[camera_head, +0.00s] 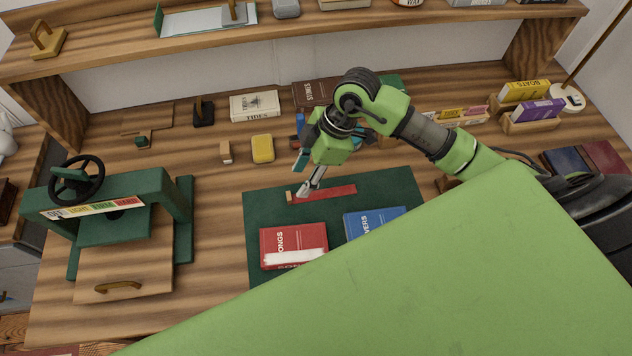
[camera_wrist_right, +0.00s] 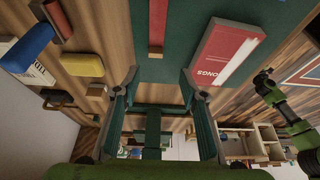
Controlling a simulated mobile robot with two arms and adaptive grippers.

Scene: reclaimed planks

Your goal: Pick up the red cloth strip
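The red cloth strip (camera_head: 328,193) lies flat on the dark green mat (camera_head: 262,215), behind the red book. Its left end has a tan tip (camera_head: 289,196). The strip also shows at the top of the right wrist view (camera_wrist_right: 158,22). My right gripper (camera_head: 303,190) points down at the strip's left part and hides a little of it. In the wrist view its two fingers (camera_wrist_right: 159,78) are spread, with nothing between them. The strip's tan end lies just beyond the fingertips, roughly in line with the gap. My left arm (camera_wrist_right: 285,112) shows at the wrist view's right; its fingers are unclear.
A red book (camera_head: 293,240) and a blue book (camera_head: 368,221) lie on the mat in front of the strip. A yellow block (camera_head: 263,149) and a cream book (camera_head: 254,106) lie behind. A green press (camera_head: 115,204) stands at the left. The mat's left part is clear.

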